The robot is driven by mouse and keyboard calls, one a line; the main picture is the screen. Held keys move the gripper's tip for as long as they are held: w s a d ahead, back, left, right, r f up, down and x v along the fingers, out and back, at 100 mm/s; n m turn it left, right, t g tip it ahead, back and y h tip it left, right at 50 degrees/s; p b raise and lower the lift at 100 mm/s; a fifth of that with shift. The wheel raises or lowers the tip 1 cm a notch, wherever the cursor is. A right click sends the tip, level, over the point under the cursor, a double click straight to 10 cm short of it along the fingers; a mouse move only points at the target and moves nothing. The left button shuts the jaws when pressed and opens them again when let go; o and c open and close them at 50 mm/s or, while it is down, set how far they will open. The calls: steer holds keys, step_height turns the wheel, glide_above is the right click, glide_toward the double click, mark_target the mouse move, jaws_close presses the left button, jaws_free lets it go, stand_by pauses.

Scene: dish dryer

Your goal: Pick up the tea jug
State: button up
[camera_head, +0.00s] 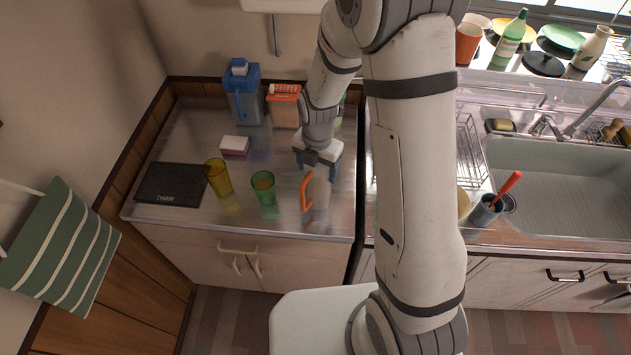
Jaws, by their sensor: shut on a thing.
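A pale, see-through jug with an orange handle (306,191), which I take to be the tea jug, is at the front right of the left counter. The handle sticks out to the left, below the gripper. The gripper hides the jug's top. I cannot tell whether its base touches the counter.
A green cup (264,188) and a yellow cup (218,178) stand left of the jug. A sink (560,180) is at right.

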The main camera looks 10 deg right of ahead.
steer(key=c, duration=1)
